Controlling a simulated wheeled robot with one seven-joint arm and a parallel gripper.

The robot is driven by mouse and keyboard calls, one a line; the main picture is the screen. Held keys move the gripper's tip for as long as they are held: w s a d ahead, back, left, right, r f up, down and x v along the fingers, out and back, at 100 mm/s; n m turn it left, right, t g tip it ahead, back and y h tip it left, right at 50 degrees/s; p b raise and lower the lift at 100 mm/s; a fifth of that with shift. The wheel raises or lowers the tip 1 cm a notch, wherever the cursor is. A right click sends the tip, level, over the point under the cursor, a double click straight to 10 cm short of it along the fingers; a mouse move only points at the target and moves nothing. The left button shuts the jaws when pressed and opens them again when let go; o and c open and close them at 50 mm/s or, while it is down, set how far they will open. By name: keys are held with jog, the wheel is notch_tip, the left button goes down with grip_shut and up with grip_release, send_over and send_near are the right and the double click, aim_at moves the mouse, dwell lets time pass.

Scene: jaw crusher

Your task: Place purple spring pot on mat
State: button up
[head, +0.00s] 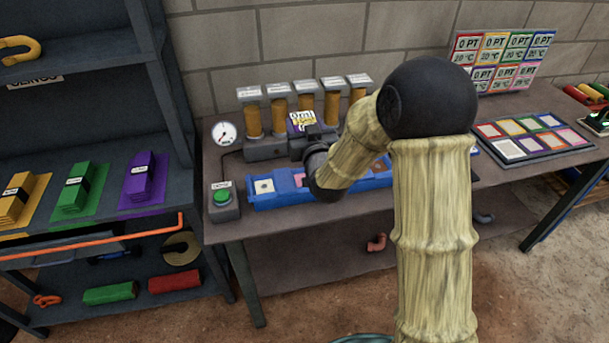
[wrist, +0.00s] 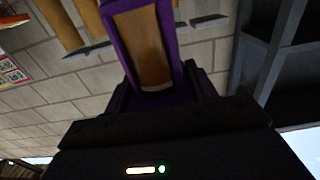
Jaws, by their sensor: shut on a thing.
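My gripper (head: 306,143) is shut on a purple pot with a brown-orange face, and the pot (wrist: 152,45) fills the upper middle of the wrist view between the dark jaws (wrist: 160,92). In the head view a purple piece with a white and yellow label (head: 302,121) shows just above my gripper, at the row of amber cylinders. My arm and gripper partly hide it. I cannot tell for sure which mat is meant. A dark board with coloured squares (head: 513,161) lies flat at the right of the table. A purple mat (head: 155,197) on the left shelf bears a purple stack.
A blue tray (head: 263,203) with cards lies along the table front. A green button box (head: 222,204) and a gauge (head: 225,133) stand left of it. Amber cylinders (head: 254,118) stand behind. Label cards (head: 500,62) stand at the back right. A dark shelf (head: 110,230) stands left.

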jog(key=shift+a+r, duration=0.1)
jog(key=shift+r, duration=0.05)
jog(key=shift+f, duration=2.9)
notch_tip(320, 180, down, 3)
jog(key=shift+f, duration=0.4)
